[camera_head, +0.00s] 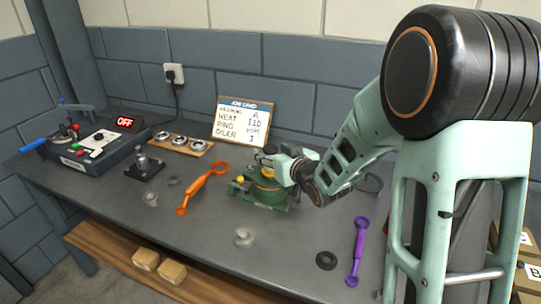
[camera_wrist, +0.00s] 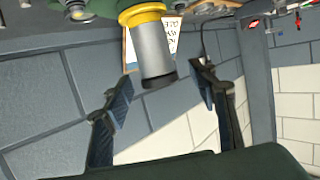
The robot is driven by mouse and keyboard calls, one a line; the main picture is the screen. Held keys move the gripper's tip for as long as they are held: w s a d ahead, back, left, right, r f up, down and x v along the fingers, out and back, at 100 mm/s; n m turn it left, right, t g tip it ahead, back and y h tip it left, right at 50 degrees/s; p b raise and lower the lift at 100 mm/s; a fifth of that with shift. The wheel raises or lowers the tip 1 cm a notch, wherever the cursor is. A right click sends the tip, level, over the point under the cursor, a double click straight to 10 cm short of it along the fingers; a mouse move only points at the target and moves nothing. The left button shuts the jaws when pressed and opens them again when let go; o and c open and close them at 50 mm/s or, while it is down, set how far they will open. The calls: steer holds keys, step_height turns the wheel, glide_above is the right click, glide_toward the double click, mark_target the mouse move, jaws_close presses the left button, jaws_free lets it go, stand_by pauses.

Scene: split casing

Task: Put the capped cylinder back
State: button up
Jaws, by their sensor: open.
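The green casing (camera_head: 262,196) stands on the bench, with yellow parts on and beside it. My gripper (camera_head: 281,165) is at the casing's upper right side and hides part of it. In the wrist view a grey cylinder (camera_wrist: 152,52) with a dark end and a yellow collar (camera_wrist: 142,15) sticks out from the green casing (camera_wrist: 100,8) towards the camera. My gripper (camera_wrist: 160,84) is open, with one finger on each side of the cylinder's end and a gap on both sides. How deep the cylinder sits is hidden.
An orange wrench (camera_head: 203,187) lies left of the casing and a purple wrench (camera_head: 357,252) to the right. A black ring (camera_head: 326,260) and a pale round part (camera_head: 244,237) lie in front. A job card (camera_head: 242,119) stands behind. A control box (camera_head: 87,146) is at far left.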

steer(key=shift+w, duration=0.15)
jaws_close()
stand_by(0.4)
